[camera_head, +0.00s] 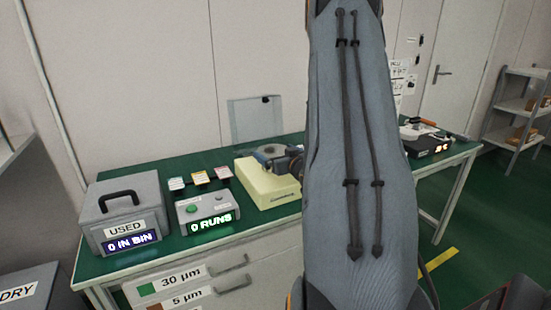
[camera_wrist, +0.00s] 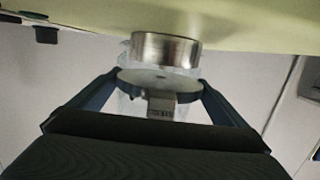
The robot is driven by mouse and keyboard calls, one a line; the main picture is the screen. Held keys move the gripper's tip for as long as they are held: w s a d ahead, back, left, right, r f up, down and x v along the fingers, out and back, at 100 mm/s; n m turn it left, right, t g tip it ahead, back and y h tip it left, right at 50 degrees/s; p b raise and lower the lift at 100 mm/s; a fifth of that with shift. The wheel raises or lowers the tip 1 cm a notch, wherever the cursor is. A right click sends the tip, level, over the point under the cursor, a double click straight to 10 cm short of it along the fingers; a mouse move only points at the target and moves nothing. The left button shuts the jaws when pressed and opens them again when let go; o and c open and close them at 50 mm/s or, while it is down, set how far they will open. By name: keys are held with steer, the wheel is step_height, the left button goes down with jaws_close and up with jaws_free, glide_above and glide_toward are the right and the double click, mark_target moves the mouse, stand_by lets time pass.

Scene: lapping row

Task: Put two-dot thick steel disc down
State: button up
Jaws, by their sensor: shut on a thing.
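A round grey steel disc (camera_wrist: 140,82) sits between the fingertips of my gripper (camera_wrist: 159,80) in the wrist view. The fingers are shut on it from both sides. Small marks show on its face, but I cannot count the dots. A short, shiny steel cylinder (camera_wrist: 165,50) lies just beyond the disc, against the pale yellow machine body (camera_wrist: 255,28). Whether the disc touches anything cannot be told.
On the green bench (camera_head: 145,250) stand a grey USED bin (camera_head: 118,205) and a control box (camera_head: 205,210) reading 0 RUNS, left of the machine. A dark device (camera_head: 428,140) stands at the right end. Labelled drawers (camera_head: 195,285) are below.

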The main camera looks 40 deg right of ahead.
steer(key=shift+f+p, duration=0.3)
steer(key=shift+f, duration=0.65)
steer(key=shift+f, duration=0.1)
steer(key=shift+f, duration=0.1)
steer(key=o, duration=1.1)
